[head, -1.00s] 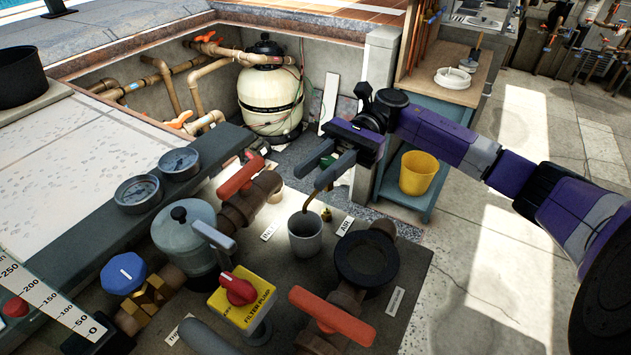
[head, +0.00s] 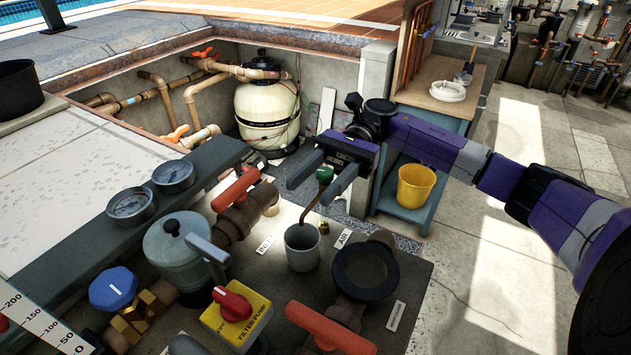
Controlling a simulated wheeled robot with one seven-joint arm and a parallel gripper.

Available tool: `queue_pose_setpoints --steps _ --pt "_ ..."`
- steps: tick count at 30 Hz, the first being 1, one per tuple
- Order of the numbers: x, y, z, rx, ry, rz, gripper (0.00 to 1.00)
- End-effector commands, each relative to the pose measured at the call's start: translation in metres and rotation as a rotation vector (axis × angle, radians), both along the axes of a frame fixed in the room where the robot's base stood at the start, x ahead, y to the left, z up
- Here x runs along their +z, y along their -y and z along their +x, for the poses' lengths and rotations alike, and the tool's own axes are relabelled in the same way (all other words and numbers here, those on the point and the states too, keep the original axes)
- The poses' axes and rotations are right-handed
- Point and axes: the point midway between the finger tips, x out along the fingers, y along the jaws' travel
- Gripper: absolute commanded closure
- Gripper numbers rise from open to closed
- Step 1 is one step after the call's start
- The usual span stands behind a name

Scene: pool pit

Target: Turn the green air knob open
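A dark round pipe opening (head: 366,273) is to the right. A yellow filter pump switch (head: 236,312) and a blue knob (head: 113,288) are at the lower left.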

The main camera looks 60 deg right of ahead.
Motion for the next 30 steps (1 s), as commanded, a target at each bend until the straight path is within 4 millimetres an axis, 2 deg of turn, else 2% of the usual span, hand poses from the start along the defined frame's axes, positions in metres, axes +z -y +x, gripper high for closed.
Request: queue_pose_setpoints --steps 5,8,16,21,30 --pt "0.001 0.002 0.000 -0.001 0.001 0.000 0.53" --pt "0.000 0.010 0.000 -0.001 0.000 0.000 0.53" --pt "-0.002 0.053 0.000 -0.002 -0.002 -0.001 0.53" --pt "-0.001 0.072 -0.001 -0.001 0.000 -0.001 0.53" --pt "0.000 0.078 -0.002 0.000 0.001 0.001 0.53"
